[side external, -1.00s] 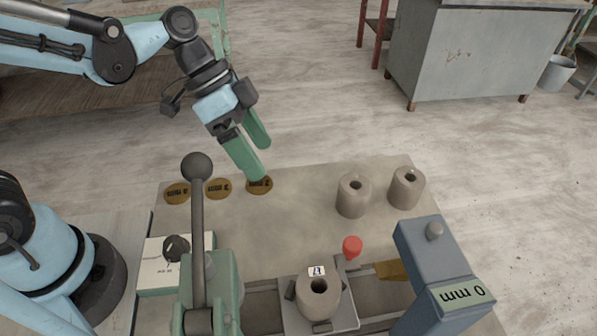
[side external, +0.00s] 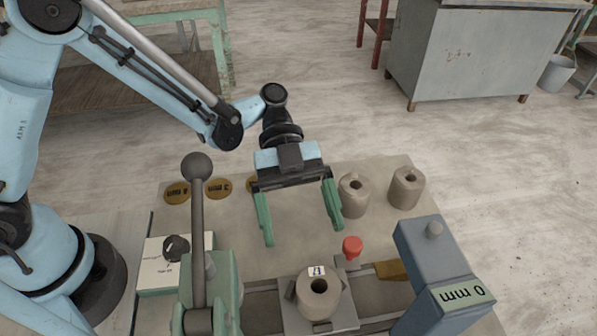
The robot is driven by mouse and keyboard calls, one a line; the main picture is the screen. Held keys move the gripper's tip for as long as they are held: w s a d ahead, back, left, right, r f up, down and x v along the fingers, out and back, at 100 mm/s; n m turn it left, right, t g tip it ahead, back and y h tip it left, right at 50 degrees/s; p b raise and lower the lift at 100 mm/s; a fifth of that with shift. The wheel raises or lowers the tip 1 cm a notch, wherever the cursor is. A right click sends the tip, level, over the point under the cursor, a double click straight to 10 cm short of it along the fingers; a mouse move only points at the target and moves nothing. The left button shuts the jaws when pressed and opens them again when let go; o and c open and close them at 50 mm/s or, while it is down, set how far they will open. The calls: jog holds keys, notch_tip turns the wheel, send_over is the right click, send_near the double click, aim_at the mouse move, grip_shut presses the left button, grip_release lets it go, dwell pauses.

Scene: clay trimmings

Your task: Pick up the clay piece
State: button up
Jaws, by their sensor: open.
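Three grey-brown clay pieces with a hole in the top show. One clay piece (side external: 319,294) with a small white numbered label sits on a metal carriage (side external: 345,316) at the bottom middle. Two more, a left one (side external: 354,199) and a right one (side external: 407,188), stand upright on the board at the back right. My gripper (side external: 301,235) is open and empty, its two green fingers wide apart, above the board behind the labelled piece. Its right finger overlaps the left edge of the left standing piece in the picture; I cannot tell whether they touch.
A lever with a dark ball knob (side external: 197,167) rises at the left front, beside a control box (side external: 160,262) with a dial. A red knob (side external: 352,245) stands behind the carriage. A blue-grey block (side external: 432,262) marked "0 mm" is at right. Brass discs (side external: 177,192) lie at back left.

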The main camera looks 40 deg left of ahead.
aim_at(319, 286)
jog(key=x, duration=0.4)
jog(key=shift+d, duration=0.1)
jog(key=shift+r+x, duration=0.15)
jog(key=shift+x, duration=1.2)
jog(key=shift+r+x, duration=0.15)
jog(key=shift+x, duration=1.2)
jog(key=shift+s, duration=0.1)
jog(key=shift+c, duration=0.2)
jog(key=c, duration=1.3)
jog(key=shift+r, duration=0.15)
